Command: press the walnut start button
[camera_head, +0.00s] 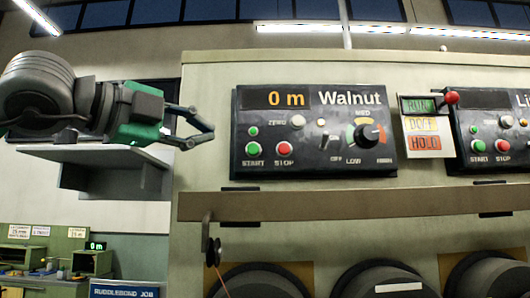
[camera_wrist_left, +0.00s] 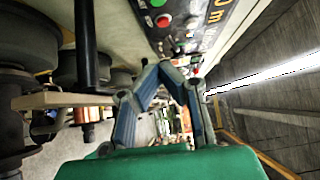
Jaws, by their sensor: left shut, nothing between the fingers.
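The Walnut panel (camera_head: 316,130) is a dark control box with a display reading 0 m. Its green start button (camera_head: 254,148) is at the lower left, above the word START and left of the red stop button (camera_head: 285,149). My left gripper (camera_head: 212,133) is shut and empty, left of the panel and apart from the start button in the picture. In the left wrist view, the shut fingers (camera_wrist_left: 160,70) are below the panel's red stop button (camera_wrist_left: 163,20); the green start button (camera_wrist_left: 143,4) shows at the top edge. My right gripper is not in view.
A tag with RUN, DOFF and HOLD (camera_head: 423,125) and a red-knobbed lever (camera_head: 451,98) stand right of the panel. Another panel (camera_head: 497,130) is at the right edge. A ledge (camera_head: 350,204) runs below, with large spools (camera_head: 375,281) under it.

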